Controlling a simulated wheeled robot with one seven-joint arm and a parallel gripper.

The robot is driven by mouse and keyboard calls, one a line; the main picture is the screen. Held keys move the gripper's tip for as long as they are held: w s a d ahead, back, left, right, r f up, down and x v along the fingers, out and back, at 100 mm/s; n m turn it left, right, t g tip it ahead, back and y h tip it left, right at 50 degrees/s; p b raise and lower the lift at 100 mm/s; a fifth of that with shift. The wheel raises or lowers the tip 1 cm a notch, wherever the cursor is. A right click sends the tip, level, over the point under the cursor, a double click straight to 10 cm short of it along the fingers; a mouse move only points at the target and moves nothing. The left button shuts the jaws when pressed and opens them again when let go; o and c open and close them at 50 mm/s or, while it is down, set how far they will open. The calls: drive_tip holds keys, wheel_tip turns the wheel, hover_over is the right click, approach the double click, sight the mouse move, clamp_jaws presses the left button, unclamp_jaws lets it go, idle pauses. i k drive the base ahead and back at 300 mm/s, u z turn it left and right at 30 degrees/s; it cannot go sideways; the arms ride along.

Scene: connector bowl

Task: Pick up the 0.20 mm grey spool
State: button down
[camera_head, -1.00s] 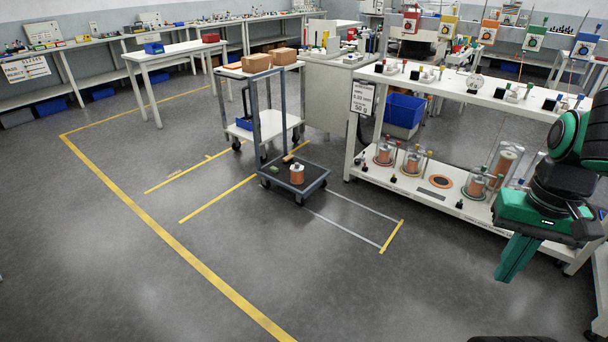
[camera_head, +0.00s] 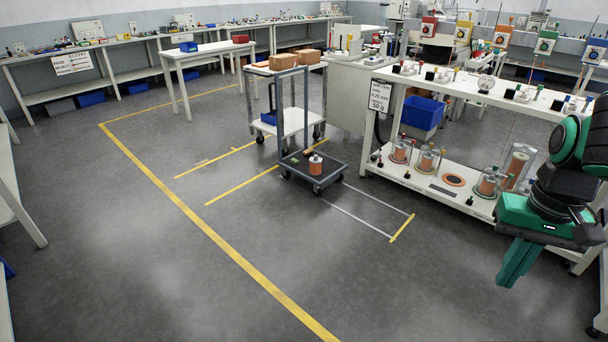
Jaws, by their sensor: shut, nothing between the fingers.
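My gripper (camera_head: 514,266) hangs at the right, its green fingers shut with nothing between them, over open floor in front of the bench. I cannot make out a grey spool marked 0.20 mm in this view. An orange-copper spool (camera_head: 316,167) stands on the low dark cart (camera_head: 327,182) near the middle, well away from my gripper. Several copper-coloured coils under clear covers, such as one (camera_head: 401,151), stand on the lower shelf of the white bench (camera_head: 418,178). A hanging sign (camera_head: 380,96) appears to read 50 g; its other lines are too small to read surely.
A grey-framed trolley (camera_head: 305,115) with cardboard boxes (camera_head: 297,60) stands behind the cart. A blue bin (camera_head: 422,112) is under the bench. The upper benchtop (camera_head: 460,86) holds several small devices. Floor at the centre and front is clear. A white table edge (camera_head: 12,190) shows at far left.

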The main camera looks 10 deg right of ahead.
sight(315, 161)
drive_tip(key=k, duration=0.1)
drive_tip(key=z, duration=0.55)
drive_tip(key=i, duration=2.7)
drive_tip(key=u, duration=0.85)
drive_tip(key=i, duration=0.9)
drive_tip(key=u, duration=0.35)
